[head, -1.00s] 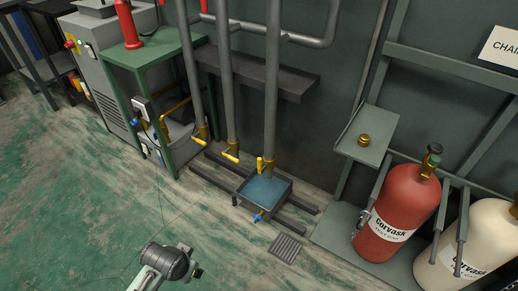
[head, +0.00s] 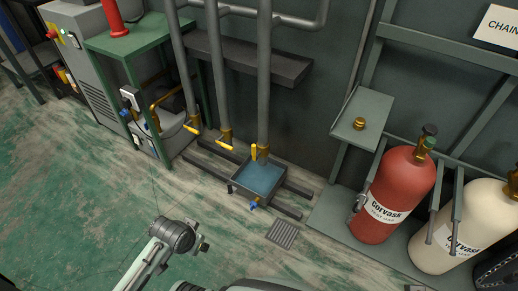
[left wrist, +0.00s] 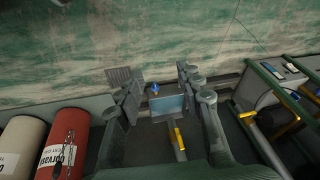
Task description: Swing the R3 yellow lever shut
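Three grey pipes carry yellow levers in the head view. The left lever (head: 193,128) and middle lever (head: 225,144) stick out slantwise from their pipes; the right lever (head: 254,151) stands upright along its pipe, above a water-filled tray (head: 233,186). No R3 label is readable, so I cannot tell which lever is R3. In the left wrist view, one yellow lever (left wrist: 179,139) shows beyond my left gripper (left wrist: 157,88), another (left wrist: 247,114) to its right. The left gripper is open and empty, apart from the levers. In the head view its fingers are unclear. My right gripper is out of view.
A blue tap (head: 254,205) is on the tray's front. A floor grate (head: 283,234) lies in front of it. Red (head: 393,195) and cream (head: 470,225) cylinders stand at right, a green table (head: 130,40) at left. The green floor in front is mostly open.

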